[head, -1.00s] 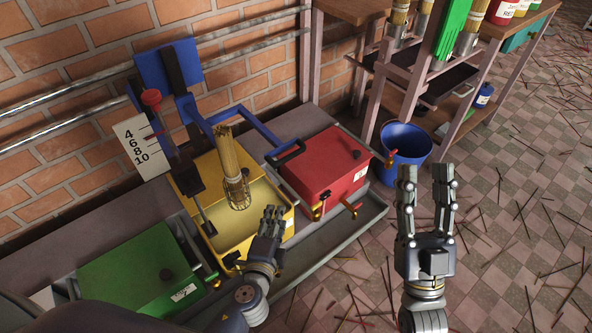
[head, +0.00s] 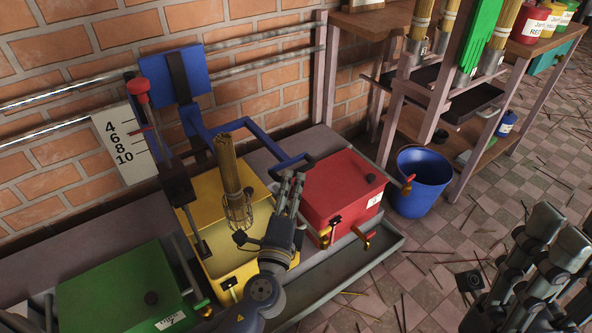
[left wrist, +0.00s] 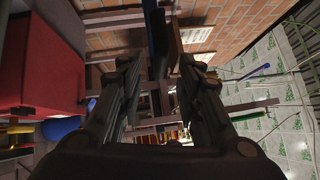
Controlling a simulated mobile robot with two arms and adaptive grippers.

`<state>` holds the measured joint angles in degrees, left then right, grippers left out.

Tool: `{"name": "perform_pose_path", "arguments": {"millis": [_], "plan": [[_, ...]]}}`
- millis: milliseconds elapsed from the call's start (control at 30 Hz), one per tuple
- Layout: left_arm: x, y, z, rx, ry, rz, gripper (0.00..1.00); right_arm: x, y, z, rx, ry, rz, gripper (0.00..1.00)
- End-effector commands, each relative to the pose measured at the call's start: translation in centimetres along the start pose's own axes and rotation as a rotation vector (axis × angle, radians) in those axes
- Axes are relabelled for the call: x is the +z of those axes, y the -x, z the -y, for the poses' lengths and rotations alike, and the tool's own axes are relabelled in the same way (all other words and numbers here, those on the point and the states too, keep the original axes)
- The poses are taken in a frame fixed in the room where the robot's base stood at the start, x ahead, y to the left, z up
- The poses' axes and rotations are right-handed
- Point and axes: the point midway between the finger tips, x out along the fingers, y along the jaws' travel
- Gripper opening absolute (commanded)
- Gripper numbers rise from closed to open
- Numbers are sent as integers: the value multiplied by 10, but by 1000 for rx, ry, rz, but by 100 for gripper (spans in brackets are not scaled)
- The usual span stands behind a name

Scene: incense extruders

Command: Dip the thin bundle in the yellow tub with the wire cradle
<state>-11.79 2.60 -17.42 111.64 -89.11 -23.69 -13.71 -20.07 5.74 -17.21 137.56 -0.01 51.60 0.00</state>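The yellow tub (head: 258,262) stands between a green and a red tub and has a yellowish surface inside. A tan stick bundle (head: 227,162) stands roughly upright in the wire cradle (head: 239,212) at the tub; whether its lower end touches the contents, I cannot tell. My left gripper (head: 289,192) is right of the cradle, near the gap between yellow and red tubs, apart from the bundle. My right gripper (head: 553,232) is at lower right, fingers apart and empty.
A blue frame with a handle (head: 293,161) reaches behind the tubs. The red tub (head: 340,187) and green tub (head: 120,290) flank the yellow one. A number board (head: 122,145) stands at left. A blue bucket (head: 420,183) is on the floor near a rack with thicker bundles (head: 505,25).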

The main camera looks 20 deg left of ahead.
Motion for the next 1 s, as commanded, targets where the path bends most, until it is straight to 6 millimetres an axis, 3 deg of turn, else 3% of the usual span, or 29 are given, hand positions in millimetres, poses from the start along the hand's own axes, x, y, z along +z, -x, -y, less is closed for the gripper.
{"name": "perform_pose_path", "arguments": {"millis": [100, 300, 700, 867, 1000], "plan": [[0, -22, 2, -2, -1, 0, 33, 0, -4, 0, 0, 0, 1, 38], [0, -43, 0, 0, 1, -1, 33, -1, -5, 0, 0, 0, 1, 38], [0, -49, -1, 1, 0, -1, 33, -1, -5, 0, 0, 0, 2, 38], [0, -49, -1, 1, 0, -1, 0, -1, -5, 0, 0, 0, 2, 38], [0, -50, 0, -1, -2, -1, 0, 0, -5, 0, 0, 0, 2, 38]]}}
